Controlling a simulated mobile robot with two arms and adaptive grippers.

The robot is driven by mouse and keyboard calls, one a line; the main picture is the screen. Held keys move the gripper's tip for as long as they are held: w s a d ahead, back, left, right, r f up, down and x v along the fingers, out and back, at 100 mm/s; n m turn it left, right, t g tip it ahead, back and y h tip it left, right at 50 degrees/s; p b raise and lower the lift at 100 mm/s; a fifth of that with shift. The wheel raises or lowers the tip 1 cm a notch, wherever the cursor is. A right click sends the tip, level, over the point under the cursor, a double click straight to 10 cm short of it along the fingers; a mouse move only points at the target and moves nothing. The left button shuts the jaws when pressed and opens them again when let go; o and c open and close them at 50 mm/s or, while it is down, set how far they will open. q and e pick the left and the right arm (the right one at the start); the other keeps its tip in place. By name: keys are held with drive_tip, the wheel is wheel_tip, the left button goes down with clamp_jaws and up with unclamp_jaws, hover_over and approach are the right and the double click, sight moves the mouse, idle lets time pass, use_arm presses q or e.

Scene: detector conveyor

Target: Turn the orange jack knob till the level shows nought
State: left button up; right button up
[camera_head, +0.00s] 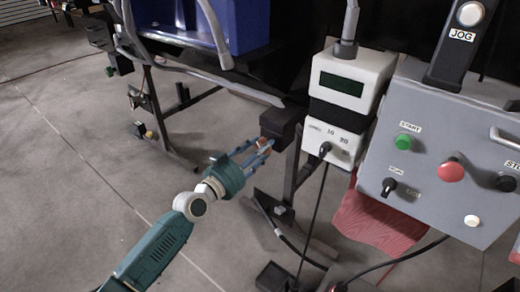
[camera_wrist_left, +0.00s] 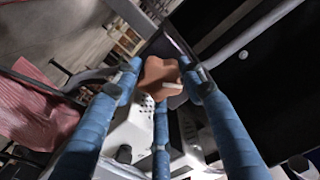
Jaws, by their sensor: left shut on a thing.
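The orange jack knob (camera_wrist_left: 155,72) is lobed, with a pale pointer mark on its face, in the middle of the left wrist view. In the head view only a small orange part of the knob (camera_head: 264,144) shows at the dark block. My left gripper (camera_head: 262,147) is shut on the knob, its blue fingers around it in the left wrist view (camera_wrist_left: 160,82). A white box with a dark green display (camera_head: 341,84) stands right of the knob; I cannot read any figure on it. My right gripper is not in view.
A grey control panel (camera_head: 430,110) with a green START button (camera_head: 404,142) and a red button (camera_head: 451,169) is at the right. A blue bin (camera_head: 240,25) is at the top. Cables hang below the white box. A red cloth (camera_head: 385,225) lies under the panel.

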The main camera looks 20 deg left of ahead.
use_arm(q)
drive_tip(key=n, duration=0.4)
drive_tip(key=shift+w+r+n, duration=0.1)
drive_tip(key=shift+r+n, duration=0.25)
drive_tip(key=shift+n, duration=0.05)
drive_tip(key=n, duration=0.3)
drive_tip(key=shift+a+r+n+p, duration=0.1)
drive_tip(key=shift+n+p, duration=0.2)
drive_tip(key=n, duration=0.3)
drive_tip(key=shift+a+n, duration=0.1)
drive_tip(key=shift+n, duration=0.2)
drive_tip(key=n, duration=0.2)
drive_tip(key=shift+n, duration=0.4)
drive_tip(key=shift+w+n, duration=0.1)
drive_tip(key=shift+n, duration=0.9)
drive_tip(key=shift+a+n+p, duration=0.1)
drive_tip(key=shift+n+p, duration=0.2)
drive_tip(key=shift+n, duration=0.5)
drive_tip(key=n, duration=0.3)
drive_tip(key=shift+n, duration=0.3)
drive_tip(key=n, duration=0.1)
drive_tip(key=n+p, duration=0.1)
drive_tip(key=n, duration=0.1)
drive_tip(key=shift+f, duration=0.3)
drive_tip(key=shift+n, duration=0.5)
drive_tip(key=shift+f+n, duration=0.1)
drive_tip(key=shift+n, duration=0.3)
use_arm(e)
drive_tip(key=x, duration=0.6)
